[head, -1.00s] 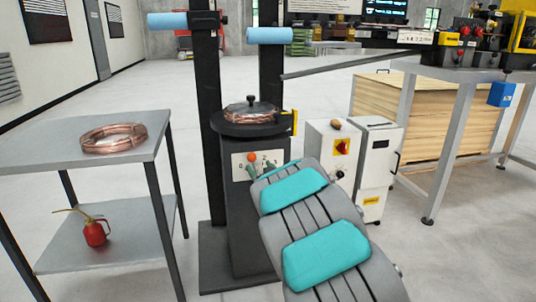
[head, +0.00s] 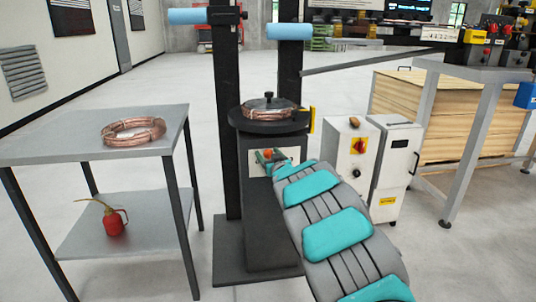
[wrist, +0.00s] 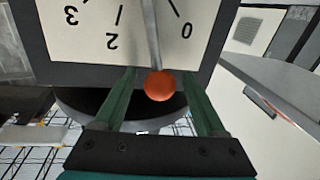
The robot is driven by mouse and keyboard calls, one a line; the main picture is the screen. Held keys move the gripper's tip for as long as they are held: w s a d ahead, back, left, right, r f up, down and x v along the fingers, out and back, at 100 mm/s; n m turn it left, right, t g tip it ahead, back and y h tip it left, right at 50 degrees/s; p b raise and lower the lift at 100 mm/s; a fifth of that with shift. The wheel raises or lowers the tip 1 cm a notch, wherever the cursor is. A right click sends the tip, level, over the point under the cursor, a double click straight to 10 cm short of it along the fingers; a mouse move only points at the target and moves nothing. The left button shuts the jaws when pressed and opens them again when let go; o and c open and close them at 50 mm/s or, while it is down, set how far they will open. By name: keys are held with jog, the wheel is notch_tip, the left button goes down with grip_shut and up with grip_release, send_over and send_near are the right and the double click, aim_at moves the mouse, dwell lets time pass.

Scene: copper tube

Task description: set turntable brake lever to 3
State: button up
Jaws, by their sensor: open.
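The turntable brake lever is a grey rod with an orange knob (wrist: 159,86) in front of a pale dial plate (wrist: 85,28) marked 0, 1, 2 and 3, seen upside down in the wrist view. My gripper (wrist: 160,76) is open, with one green finger on each side of the knob and visible gaps between. In the head view the knob (head: 267,154) is at the front of the black turntable stand (head: 268,215), with my gripper at it. The turntable (head: 268,118) carries a copper coil.
A grey side table (head: 60,150) at left holds another copper coil (head: 133,131), with a red oil can (head: 114,222) on its lower shelf. White control boxes (head: 393,160) stand right of the stand. A wooden crate (head: 440,110) is behind a metal bench.

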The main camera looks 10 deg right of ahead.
jog(key=shift+w, duration=0.1)
jog(key=shift+f, duration=0.1)
grip_shut()
dwell(0.5)
dwell(0.8)
